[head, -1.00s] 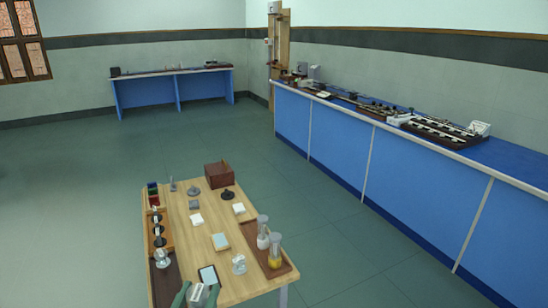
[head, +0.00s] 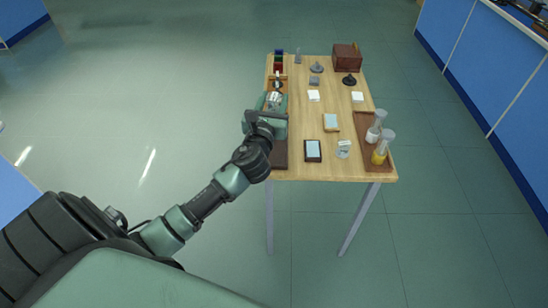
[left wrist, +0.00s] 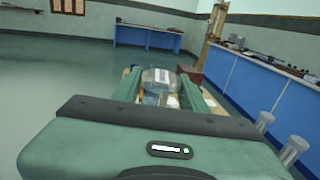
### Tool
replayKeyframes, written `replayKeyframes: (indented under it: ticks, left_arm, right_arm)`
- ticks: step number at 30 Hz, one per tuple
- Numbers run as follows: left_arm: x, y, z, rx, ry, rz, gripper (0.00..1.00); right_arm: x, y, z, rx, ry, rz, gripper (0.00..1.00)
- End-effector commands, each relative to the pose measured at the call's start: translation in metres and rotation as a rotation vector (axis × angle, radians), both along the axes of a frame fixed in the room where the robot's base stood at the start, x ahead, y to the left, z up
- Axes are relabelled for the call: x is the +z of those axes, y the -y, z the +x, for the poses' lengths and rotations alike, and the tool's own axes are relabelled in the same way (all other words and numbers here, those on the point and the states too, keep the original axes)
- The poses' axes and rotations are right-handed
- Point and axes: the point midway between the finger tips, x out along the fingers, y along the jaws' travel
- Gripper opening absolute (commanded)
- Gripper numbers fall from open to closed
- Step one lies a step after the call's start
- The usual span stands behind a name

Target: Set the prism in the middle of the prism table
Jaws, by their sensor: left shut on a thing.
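My left gripper (head: 274,99) is over the left side of the wooden table. Its fingers also show in the left wrist view (left wrist: 157,91), shut on a clear, glassy piece (left wrist: 153,96) that I take to be the prism. A pale, rounded glassy shape (left wrist: 158,76) shows just beyond it; I cannot tell whether this is the prism table or whether the two touch. In the head view the gripper and wrist cover most of this spot. My right gripper is not in view.
The wooden table (head: 300,132) carries a dark mat (head: 281,156), a dark-framed plate (head: 313,151), a small clear item (head: 344,148), a tray (head: 364,124) with two cylinders, and a brown box (head: 347,57). Blue benches (head: 470,65) stand right. Floor at left is clear.

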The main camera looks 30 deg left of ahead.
Motion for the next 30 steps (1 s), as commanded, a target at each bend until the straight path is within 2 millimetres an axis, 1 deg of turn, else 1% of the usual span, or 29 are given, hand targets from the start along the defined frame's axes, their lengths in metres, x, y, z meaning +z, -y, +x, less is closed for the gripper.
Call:
replayKeyframes:
  ticks: [8,11,14,24,27,30]
  left_arm:
    - [0.000,-0.001,0.001,0.003,0.001,-0.002,0.00]
    - [-0.007,-0.001,0.001,0.004,-0.001,-0.003,0.00]
    - [-0.026,-0.001,0.001,0.004,-0.003,-0.006,0.00]
    - [-0.120,-0.001,0.001,0.003,-0.003,-0.003,0.00]
    - [-0.141,-0.001,0.001,0.003,-0.002,-0.001,0.00]
    - [-0.153,-0.001,0.001,0.002,-0.001,-0.001,0.00]
  right_arm:
    - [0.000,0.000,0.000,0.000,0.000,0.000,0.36]
    - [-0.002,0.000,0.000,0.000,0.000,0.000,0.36]
    - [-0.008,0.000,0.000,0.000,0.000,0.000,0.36]
    - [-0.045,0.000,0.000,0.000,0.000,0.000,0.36]
    - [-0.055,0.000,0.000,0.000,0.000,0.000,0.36]
    - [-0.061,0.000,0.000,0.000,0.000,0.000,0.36]
